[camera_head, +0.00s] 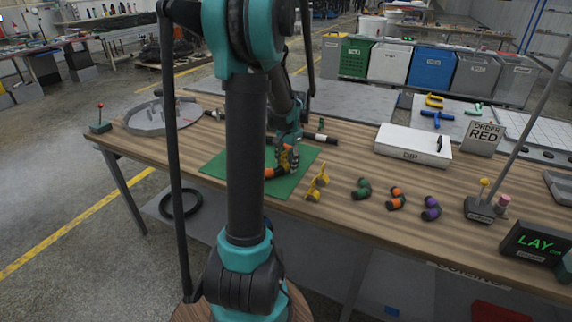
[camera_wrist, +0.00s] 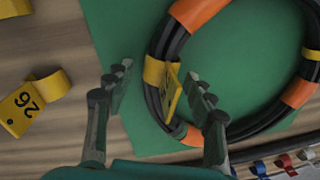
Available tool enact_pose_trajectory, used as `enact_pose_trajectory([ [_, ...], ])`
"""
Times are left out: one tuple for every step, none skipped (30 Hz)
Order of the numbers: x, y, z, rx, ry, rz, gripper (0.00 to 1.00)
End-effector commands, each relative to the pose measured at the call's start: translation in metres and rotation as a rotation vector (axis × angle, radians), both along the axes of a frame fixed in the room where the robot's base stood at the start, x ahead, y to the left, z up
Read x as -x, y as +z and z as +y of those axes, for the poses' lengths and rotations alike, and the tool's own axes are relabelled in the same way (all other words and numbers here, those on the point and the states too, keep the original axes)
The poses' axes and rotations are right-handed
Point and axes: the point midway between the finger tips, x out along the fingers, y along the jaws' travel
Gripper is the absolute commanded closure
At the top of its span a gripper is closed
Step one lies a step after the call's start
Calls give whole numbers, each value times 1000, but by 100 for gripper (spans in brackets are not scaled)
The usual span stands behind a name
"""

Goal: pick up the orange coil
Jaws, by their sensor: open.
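A coil of black hose with orange bands (camera_wrist: 200,12) and a yellow band lies on a green mat (camera_wrist: 110,22). A yellow tag (camera_wrist: 170,88) stands up from its left side. In the wrist view my gripper (camera_wrist: 160,78) is open, with the tagged left side of the coil between its fingertips. I see no finger closed on the hose, and cannot tell the height. In the head view my gripper (camera_head: 288,158) is over the green mat (camera_head: 303,158), and an orange part of the coil (camera_head: 277,172) shows below it. My arm hides much of the mat.
In the head view, small green (camera_head: 362,189), orange (camera_head: 396,198) and purple (camera_head: 431,208) pieces lie to the right. A white DIP box (camera_head: 412,146) and an ORDER RED sign (camera_head: 483,138) stand behind.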

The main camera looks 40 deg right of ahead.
Motion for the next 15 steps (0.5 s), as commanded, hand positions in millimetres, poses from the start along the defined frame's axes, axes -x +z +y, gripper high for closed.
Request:
enact_pose_trajectory([
  [0, -4, 0, 0, 0, 0, 45],
  [-1, -6, 0, 0, 0, 0, 45],
  [-1, -7, 0, 0, 0, 0, 45],
  [-1, -8, 0, 0, 0, 0, 45],
  [-1, -9, 0, 0, 0, 0, 45],
  [-1, -9, 0, 0, 0, 0, 45],
  [-1, -10, 0, 0, 0, 0, 45],
  [-1, -10, 0, 0, 0, 0, 45],
  [-1, -10, 0, 0, 0, 0, 45],
  [-1, -10, 0, 0, 0, 0, 45],
  [-1, -10, 0, 0, 0, 0, 45],
  [-1, -10, 0, 0, 0, 0, 45],
  [-1, -10, 0, 0, 0, 0, 45],
  [-1, -10, 0, 0, 0, 0, 49],
  [-1, -10, 0, 0, 0, 0, 54],
])
